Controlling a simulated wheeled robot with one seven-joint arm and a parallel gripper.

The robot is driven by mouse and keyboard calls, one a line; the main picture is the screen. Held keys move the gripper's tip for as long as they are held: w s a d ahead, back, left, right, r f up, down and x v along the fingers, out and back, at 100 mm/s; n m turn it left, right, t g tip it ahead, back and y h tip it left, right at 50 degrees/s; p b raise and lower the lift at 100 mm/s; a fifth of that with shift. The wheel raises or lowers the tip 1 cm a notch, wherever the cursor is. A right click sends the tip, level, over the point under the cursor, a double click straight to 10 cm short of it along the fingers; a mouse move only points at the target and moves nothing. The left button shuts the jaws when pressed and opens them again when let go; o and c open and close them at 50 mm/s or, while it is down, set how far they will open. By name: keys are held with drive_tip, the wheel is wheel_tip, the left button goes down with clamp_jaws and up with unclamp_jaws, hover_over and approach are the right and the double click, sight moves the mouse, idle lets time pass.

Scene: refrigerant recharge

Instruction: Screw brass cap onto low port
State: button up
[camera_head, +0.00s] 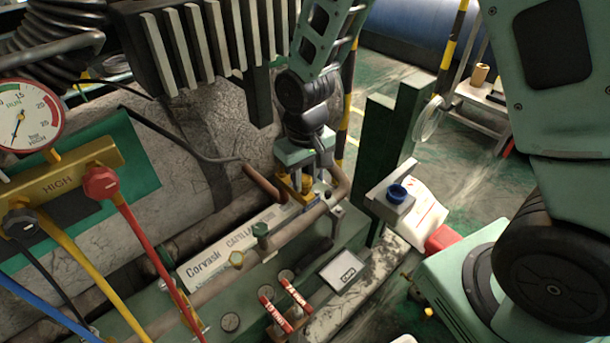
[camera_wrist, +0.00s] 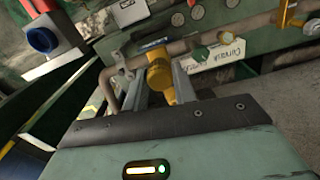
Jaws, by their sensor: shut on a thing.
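My gripper (camera_head: 301,188) points down at the right end of the grey pipe on the green unit. Its fingers are shut on the brass cap (camera_head: 307,182). In the wrist view the brass cap (camera_wrist: 158,77) sits between the two fingers (camera_wrist: 162,84), beside the pipe. The low port is not clearly visible; the cap and fingers cover that spot. I cannot tell whether the cap is seated on a thread or only held against it.
A gauge manifold (camera_head: 65,180) with hoses is at left.

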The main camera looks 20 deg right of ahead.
drive_tip(key=shift+m, duration=0.9)
drive_tip(key=shift+m+p, duration=0.4)
drive_tip(key=shift+m, duration=0.5)
drive_tip(key=shift+m+p, duration=0.45)
drive_tip(key=shift+m, duration=0.45)
drive_tip(key=shift+f+m+p, duration=0.1)
drive_tip(key=shift+m+p, duration=0.2)
drive_tip(key=shift+m, duration=0.6)
